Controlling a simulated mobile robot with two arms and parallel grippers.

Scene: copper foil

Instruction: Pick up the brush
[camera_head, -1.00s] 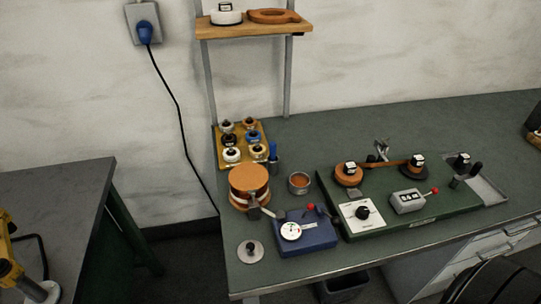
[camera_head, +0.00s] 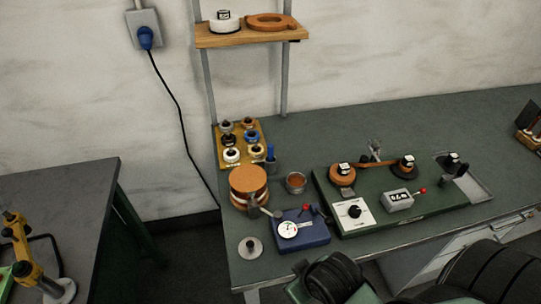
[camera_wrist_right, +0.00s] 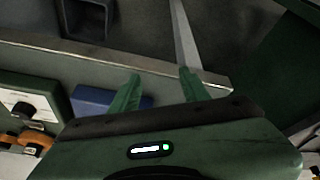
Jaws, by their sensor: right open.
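A slim blue upright item in a dark holder (camera_head: 271,158) stands on the green bench beside the yellow rack in the head view. It may be the brush, but it is too small to be sure. In the right wrist view, my right gripper (camera_wrist_right: 158,85) is open, with its two green fingers apart and nothing between them. It is near the bench's front edge, well apart from the blue item. My right arm shows at the bottom right of the head view. My left gripper is not in view.
The yellow rack (camera_head: 229,155) holds several small spools. A copper-coloured round stack (camera_head: 249,182), a small cup (camera_head: 296,182), a blue gauge box (camera_head: 314,234) and a green machine (camera_head: 400,218) crowd the bench. A dark bin (camera_wrist_right: 88,18) is below the bench edge.

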